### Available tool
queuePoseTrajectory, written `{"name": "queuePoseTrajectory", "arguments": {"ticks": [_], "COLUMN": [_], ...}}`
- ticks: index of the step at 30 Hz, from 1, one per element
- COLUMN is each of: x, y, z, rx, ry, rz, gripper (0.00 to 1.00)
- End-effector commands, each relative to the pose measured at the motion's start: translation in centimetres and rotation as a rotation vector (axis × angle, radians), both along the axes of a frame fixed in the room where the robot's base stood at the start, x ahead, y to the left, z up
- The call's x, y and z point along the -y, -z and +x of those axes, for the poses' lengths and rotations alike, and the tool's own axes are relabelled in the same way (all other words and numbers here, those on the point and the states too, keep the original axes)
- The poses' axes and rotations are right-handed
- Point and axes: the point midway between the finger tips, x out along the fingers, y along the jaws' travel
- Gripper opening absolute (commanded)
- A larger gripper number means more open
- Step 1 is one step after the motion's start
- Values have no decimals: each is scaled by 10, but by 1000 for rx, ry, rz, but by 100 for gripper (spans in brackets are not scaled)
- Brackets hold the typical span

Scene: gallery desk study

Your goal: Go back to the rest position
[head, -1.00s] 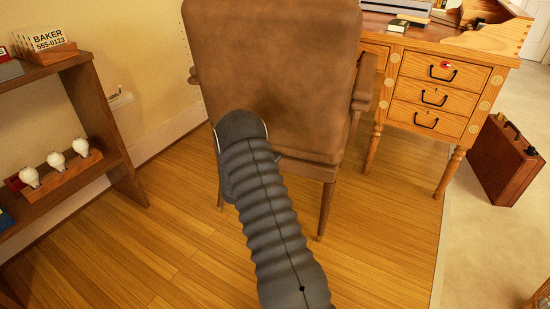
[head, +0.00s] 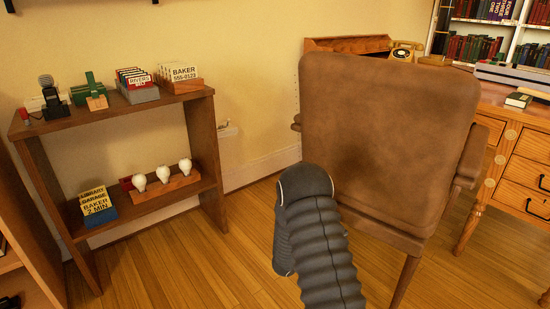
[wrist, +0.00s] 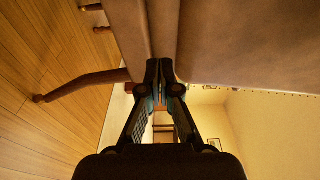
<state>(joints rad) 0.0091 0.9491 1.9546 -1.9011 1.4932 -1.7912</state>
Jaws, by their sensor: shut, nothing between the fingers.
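My arm, in a ribbed dark sleeve, rises from the bottom of the head view in front of the brown leather chair (head: 385,135). The gripper itself is hidden in the head view. In the wrist view my gripper (wrist: 166,66) is shut and empty, its fingertips together. The chair's brown leather (wrist: 245,40) fills the upper right of the wrist view, close beyond the fingertips. I cannot tell whether they touch it.
A wooden shelf (head: 130,108) stands at the left with card boxes, a stand of white bulbs (head: 164,177) and small devices. A wooden desk (head: 525,150) stands behind the chair at the right. Wood floor (head: 190,270) lies open between shelf and chair.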

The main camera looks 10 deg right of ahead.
Motion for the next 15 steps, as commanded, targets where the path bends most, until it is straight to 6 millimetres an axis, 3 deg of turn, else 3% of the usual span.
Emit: {"name": "queuePoseTrajectory", "arguments": {"ticks": [5,8,12,15], "x": [0,3,7,6], "y": [3,14,40,46], "z": [0,-11,-53,-85], "rx": [105,231,418,575], "ry": [-1,55,223,368], "rz": [50,137,266,336], "gripper": [0,0,0,0]}}
